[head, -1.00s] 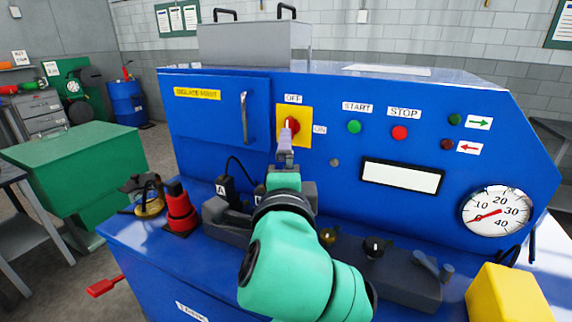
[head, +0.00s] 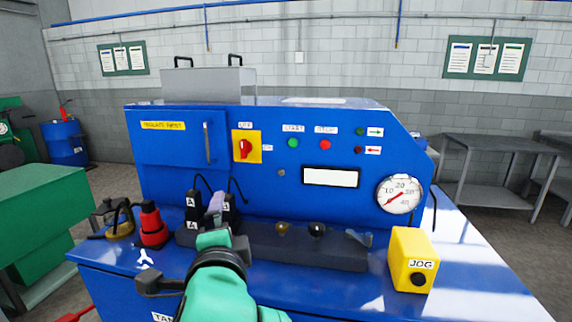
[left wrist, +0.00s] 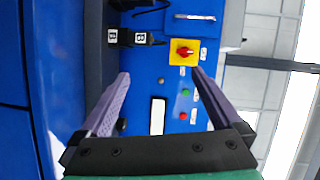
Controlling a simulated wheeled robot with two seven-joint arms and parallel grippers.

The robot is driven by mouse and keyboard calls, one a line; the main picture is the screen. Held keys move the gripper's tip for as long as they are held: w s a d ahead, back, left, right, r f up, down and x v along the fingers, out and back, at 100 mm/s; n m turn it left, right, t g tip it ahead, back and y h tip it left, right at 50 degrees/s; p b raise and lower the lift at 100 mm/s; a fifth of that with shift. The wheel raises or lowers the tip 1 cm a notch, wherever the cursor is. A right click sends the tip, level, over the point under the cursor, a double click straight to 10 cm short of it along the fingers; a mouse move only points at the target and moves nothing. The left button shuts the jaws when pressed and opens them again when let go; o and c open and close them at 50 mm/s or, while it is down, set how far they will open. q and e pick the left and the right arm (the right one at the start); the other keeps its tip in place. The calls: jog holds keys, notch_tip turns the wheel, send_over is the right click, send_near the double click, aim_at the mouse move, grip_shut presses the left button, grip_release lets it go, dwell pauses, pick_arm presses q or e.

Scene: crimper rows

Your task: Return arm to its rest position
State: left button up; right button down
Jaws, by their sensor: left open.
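My left arm, green with a dark wrist band, rises from the bottom of the head view. Its left gripper (head: 216,204) is in front of the blue machine (head: 300,125), below the red rotary switch (head: 244,149) and apart from it. In the left wrist view the two purple-grey fingers of the left gripper (left wrist: 161,75) are spread apart with nothing between them. The red switch (left wrist: 184,50) on its yellow plate shows beyond them, its handle seemingly upright toward the OFF label. My right gripper is not in view.
Black blocks marked A (head: 192,205) stand close to the left gripper, with a red device (head: 152,226) to their left. A dark ledge with small knobs (head: 316,229) lies to the right. A yellow JOG box (head: 411,262) stands at the right front, near the pressure gauge (head: 399,194).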

pick_arm(q)
jog(key=s+a+f+n+g+h, duration=0.1)
jog(key=s+a+f+n+g, duration=0.15)
jog(key=f, duration=0.65)
jog(key=s+a+f+n+g, duration=0.2)
jog(key=a+f+n+g, duration=0.1)
jog(key=f, duration=0.7)
jog(key=s+a+f+n+g+h, duration=0.1)
jog(key=s+a+f+n+g, duration=0.15)
jog(key=f, duration=0.65)
jog(key=s+a+f+n+g+h, duration=0.1)
jog(key=s+a+f+n+g, duration=0.35)
jog(key=s+f, duration=0.6)
notch_tip(320, 180, down, 18)
jog(key=g, duration=0.1)
jog(key=s+a+f+g, duration=0.1)
jog(key=s+a+f, duration=0.1)
jog(key=s+f, duration=1.6)
jog(key=shift+s+a+f, duration=0.15)
jog(key=shift+s+a, duration=0.15)
jog(key=shift+s, duration=0.25)
jog(key=shift+m+g, duration=0.25)
